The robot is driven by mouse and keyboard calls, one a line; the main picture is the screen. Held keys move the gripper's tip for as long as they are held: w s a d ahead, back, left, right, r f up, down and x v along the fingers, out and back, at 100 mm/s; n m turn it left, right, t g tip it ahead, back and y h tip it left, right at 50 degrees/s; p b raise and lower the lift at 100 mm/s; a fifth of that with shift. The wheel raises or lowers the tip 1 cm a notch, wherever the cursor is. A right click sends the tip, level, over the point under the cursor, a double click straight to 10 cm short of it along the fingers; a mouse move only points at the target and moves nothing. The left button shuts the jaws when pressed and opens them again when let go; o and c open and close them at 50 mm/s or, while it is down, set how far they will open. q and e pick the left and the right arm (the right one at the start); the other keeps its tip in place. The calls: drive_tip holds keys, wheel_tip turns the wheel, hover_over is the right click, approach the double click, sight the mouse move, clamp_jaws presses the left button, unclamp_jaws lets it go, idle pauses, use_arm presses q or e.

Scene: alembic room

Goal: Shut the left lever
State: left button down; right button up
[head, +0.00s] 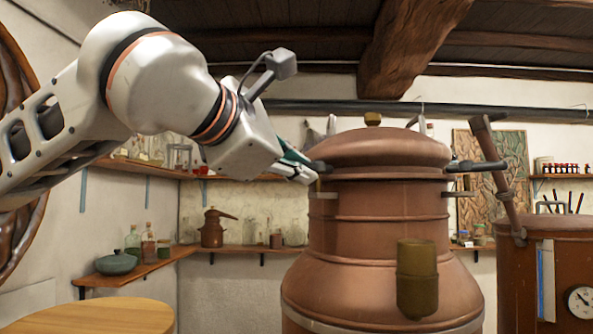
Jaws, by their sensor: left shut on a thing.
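A large copper still (375,225) with a domed lid (376,148) stands in the middle of the head view. The left lever (319,167), dark and short, sticks out at the left of the lid's lower edge. My left gripper (306,173) is at this lever and is shut on it; its fingers partly hide the lever. A similar dark right lever (470,166) sticks out at the right side of the lid. My right gripper is not in view.
A round wooden table (95,317) is at the lower left. Wall shelves (215,248) hold bottles and a small copper pot (213,230). A second copper vessel (550,260) with a gauge and slanted pipe (497,165) stands at the right.

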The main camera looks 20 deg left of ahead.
use_arm(q)
drive_tip(key=shift+d+n+y, duration=0.15)
drive_tip(key=shift+n+y, duration=0.35)
drive_tip(key=shift+y, duration=0.2)
drive_tip(key=c, duration=2.1)
unclamp_jaws()
drive_tip(key=shift+s, duration=0.1)
drive_tip(key=v, duration=1.2)
drive_tip(key=shift+f, duration=0.1)
